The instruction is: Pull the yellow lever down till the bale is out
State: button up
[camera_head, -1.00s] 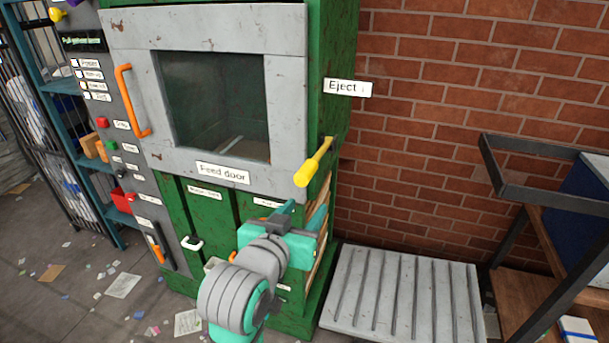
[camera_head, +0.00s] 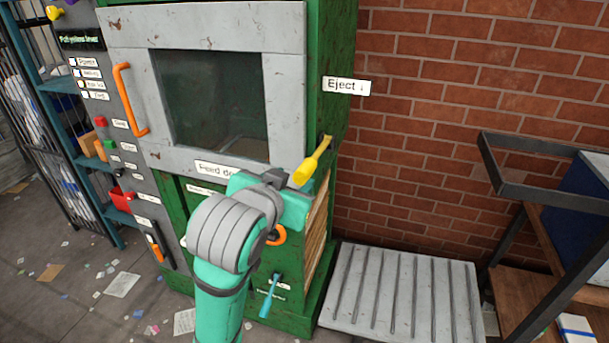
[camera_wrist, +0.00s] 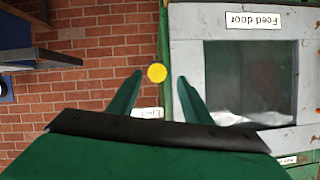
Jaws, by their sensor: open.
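The yellow lever (camera_head: 312,164) sticks out from the right side of the green baler, below the Eject sign (camera_head: 345,87). My gripper (camera_head: 290,182) is open, right at the lever's near end in the head view. In the wrist view, the lever's round yellow end (camera_wrist: 157,73) shows between the tips of my open gripper (camera_wrist: 160,76), with a gap to each finger. The fingers are not closed on it. A tan layered mass, seemingly the bale (camera_head: 316,236), shows in the baler's right side opening, partly hidden by my arm.
A grey ribbed platform (camera_head: 400,300) lies empty on the floor right of the baler. A dark-framed cart (camera_head: 540,180) stands farther right. The feed door (camera_head: 285,90) is shut. A display (camera_head: 80,40) appears to read "Pull yellow lever". A brick wall is behind.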

aim_at(299, 177)
jog(key=shift+d+x, duration=0.25)
jog(key=shift+x, duration=1.25)
jog(key=shift+d+x, duration=0.2)
jog(key=shift+x, duration=1.3)
jog(key=shift+r, duration=0.1)
